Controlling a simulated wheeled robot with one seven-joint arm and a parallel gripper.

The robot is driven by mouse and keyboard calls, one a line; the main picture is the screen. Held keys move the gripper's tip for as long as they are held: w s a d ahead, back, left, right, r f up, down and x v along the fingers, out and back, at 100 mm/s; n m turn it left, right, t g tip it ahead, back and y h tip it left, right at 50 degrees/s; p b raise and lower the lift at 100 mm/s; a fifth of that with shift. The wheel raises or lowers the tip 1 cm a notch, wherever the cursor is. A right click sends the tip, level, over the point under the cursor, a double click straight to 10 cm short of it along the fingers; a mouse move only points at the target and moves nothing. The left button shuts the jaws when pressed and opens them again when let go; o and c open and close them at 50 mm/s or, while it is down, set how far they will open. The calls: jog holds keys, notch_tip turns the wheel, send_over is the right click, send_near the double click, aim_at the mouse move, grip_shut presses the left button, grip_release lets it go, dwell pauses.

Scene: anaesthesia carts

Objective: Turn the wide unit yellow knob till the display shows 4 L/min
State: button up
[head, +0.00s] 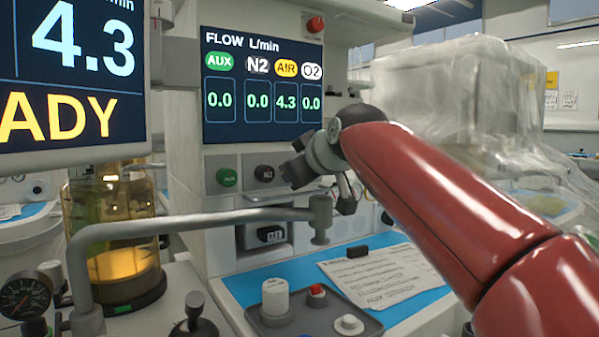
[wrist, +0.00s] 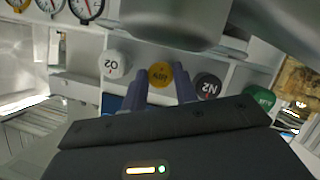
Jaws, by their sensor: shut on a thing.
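The yellow AIR knob (wrist: 160,74) sits between my gripper's two fingers in the wrist view. My gripper (wrist: 160,84) is shut on it. In the head view my gripper (head: 297,172) is at the front panel below the flow display, and it hides the yellow knob. The flow display (head: 263,90) reads 4.3 under the yellow AIR label and 0.0 under AUX, N2 and O2. A larger screen (head: 75,65) at the left also shows 4.3, with "ADY" in yellow below.
The black N2 knob (wrist: 207,86) and the white O2 knob (wrist: 115,64) flank the yellow knob closely. The green AUX knob (wrist: 260,98) is farther along the row. A grey pipe (head: 200,220) crosses before the panel. A tray (head: 290,328) and paper sheet lie below.

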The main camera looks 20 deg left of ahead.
dwell(0.3)
jog(key=o, duration=1)
jog(key=b+v, duration=0.1)
jog(key=v, duration=0.7)
jog(key=shift+a, duration=0.1)
jog(key=shift+f, duration=0.1)
